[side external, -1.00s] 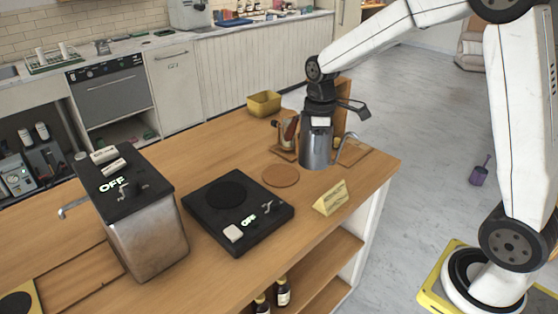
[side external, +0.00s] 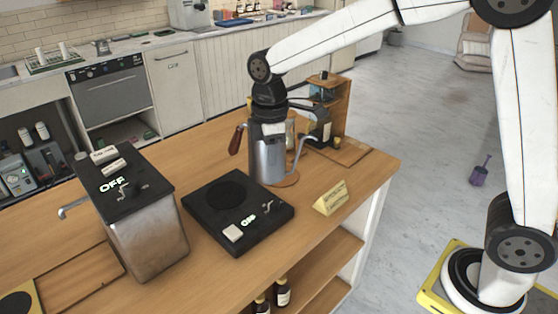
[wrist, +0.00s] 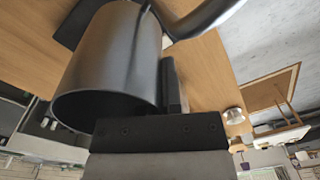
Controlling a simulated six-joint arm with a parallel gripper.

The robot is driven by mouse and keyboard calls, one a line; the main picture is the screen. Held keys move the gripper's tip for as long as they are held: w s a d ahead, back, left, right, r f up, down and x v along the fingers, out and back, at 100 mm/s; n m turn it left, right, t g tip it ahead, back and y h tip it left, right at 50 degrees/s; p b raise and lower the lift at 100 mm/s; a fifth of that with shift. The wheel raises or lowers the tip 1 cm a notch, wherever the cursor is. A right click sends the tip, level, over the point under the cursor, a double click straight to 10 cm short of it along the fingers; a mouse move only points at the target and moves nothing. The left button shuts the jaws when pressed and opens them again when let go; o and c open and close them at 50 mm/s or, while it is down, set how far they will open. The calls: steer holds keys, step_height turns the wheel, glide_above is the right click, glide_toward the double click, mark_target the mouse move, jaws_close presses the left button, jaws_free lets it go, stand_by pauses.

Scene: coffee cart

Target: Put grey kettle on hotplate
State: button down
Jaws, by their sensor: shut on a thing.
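The grey kettle (side external: 268,160) hangs upright under my gripper (side external: 268,118) in the side view, just right of the hotplate. Its wooden handle (side external: 236,140) points left and its thin spout (side external: 298,157) points right. My gripper is shut on the kettle near its top; the exact contact is hard to see. In the wrist view the kettle (wrist: 105,60) fills the upper left, next to a gripper finger (wrist: 174,85). The black hotplate (side external: 240,214) lies flat on the counter, its round plate (side external: 227,194) empty and its display reading OFF.
A yellow sign (side external: 330,198) stands right of the hotplate. A metal boiler (side external: 145,235) stands left of it.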

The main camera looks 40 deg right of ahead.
steer(key=shift+a+r, duration=0.15)
steer(key=shift+a, duration=0.25)
steer(key=shift+w, duration=0.1)
steer(key=shift+w+a+f, duration=0.1)
steer(key=shift+w+f, duration=0.2)
steer(key=shift+w, duration=0.2)
steer(key=w+a+f, duration=0.2)
steer(key=w+f, duration=0.6)
steer(key=w, duration=0.4)
steer(key=shift+f, duration=0.4)
steer(key=shift+w, duration=0.1)
steer(key=shift+w+a+f, duration=0.1)
steer(key=shift+w+f, duration=0.1)
steer(key=shift+f, duration=1.65)
